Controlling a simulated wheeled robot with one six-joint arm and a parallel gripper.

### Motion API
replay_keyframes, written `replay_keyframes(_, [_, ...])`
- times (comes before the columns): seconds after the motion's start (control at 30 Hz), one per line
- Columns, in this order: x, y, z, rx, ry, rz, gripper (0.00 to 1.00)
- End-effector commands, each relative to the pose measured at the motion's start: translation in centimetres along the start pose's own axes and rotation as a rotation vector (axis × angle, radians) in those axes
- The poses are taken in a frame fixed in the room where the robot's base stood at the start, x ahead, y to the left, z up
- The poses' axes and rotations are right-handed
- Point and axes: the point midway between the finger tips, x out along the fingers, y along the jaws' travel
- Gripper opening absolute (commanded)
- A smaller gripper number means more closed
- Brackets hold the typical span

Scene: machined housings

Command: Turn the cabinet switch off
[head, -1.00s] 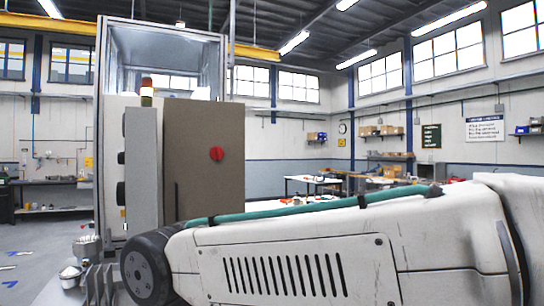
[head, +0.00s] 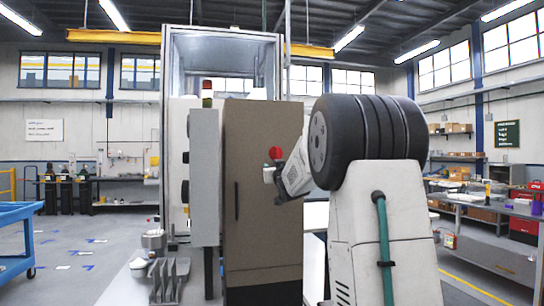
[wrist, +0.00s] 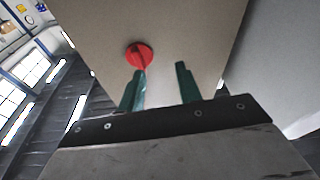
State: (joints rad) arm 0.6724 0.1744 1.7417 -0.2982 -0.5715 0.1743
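The brown-grey cabinet (head: 262,225) stands upright at the centre of the head view. Its red round switch (head: 275,153) sits high on the front face. In the wrist view the switch (wrist: 139,55) shows a raised handle bar across it. My gripper (head: 271,185) is close to the cabinet front, just below the switch in the head view. The switch lies just beyond the left fingertip, off-centre to the left. I cannot tell whether that finger touches it.
A grey box with dark knobs (head: 205,175) adjoins the cabinet's left side. A glass-walled machine frame (head: 222,65) with a red-topped light stands behind. A blue cart (head: 18,235) is at far left, a workbench (head: 490,212) at right. Floor at left is mostly clear.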

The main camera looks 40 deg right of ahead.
Motion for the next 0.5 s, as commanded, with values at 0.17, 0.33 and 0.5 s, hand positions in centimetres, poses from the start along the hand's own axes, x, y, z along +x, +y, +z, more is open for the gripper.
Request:
replay_keyframes(0.17, [2.3,4.3,-0.3,-0.022,0.154,0.013,0.35])
replay_keyframes(0.33, [3.7,5.0,-0.8,-0.027,0.190,0.011,0.35])
replay_keyframes(0.5, [6.4,4.9,-1.2,-0.027,0.189,0.010,0.35])
